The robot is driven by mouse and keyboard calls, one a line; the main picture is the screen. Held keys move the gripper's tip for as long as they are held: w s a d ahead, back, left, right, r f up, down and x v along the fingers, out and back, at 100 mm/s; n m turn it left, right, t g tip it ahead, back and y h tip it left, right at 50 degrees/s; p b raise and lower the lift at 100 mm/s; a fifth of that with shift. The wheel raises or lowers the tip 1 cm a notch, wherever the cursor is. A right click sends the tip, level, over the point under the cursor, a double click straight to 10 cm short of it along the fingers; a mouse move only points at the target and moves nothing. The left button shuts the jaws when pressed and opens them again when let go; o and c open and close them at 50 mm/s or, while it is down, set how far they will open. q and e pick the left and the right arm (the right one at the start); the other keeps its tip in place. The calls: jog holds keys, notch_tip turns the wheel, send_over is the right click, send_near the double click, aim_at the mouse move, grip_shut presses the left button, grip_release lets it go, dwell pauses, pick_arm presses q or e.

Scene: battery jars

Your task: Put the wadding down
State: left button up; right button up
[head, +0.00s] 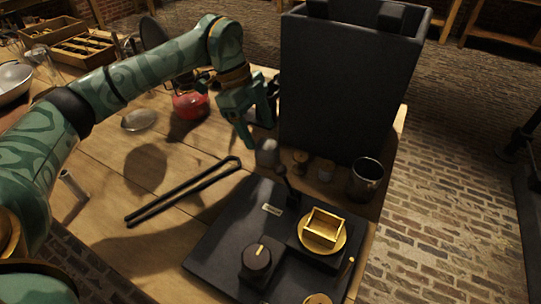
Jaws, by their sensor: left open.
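My left gripper (254,128) hangs open over the table, in front of the large black box. A small pale grey lump (267,153) sits on the table just below its fingertips. It may be the wadding, but it is too small to tell for sure. I cannot tell whether the fingers touch it. I see nothing held between the fingers. My right gripper is not in view.
A large black box (345,85) stands behind. Black tongs (185,190) lie on the wooden table. A black base (225,235) carries a knob and a brass tray (323,228). A red vessel (190,104) stands left.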

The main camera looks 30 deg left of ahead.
aim_at(264, 142)
pick_arm(q)
jog(key=shift+b+x, duration=0.3)
jog(key=shift+x, duration=0.5)
jog(key=b+x, duration=0.2)
jog(key=x, duration=0.2)
jog(key=shift+w+a+f+b, duration=0.1)
jog(key=shift+w+f+b, duration=0.1)
jog(key=shift+b, duration=0.15)
jog(key=shift+f, duration=0.15)
jog(key=shift+s, duration=0.1)
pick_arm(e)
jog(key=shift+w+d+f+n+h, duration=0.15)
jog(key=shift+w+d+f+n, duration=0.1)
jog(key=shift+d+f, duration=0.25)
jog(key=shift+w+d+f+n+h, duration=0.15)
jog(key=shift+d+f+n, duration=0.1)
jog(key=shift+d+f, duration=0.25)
pick_arm(q)
jog(key=c, duration=1.1)
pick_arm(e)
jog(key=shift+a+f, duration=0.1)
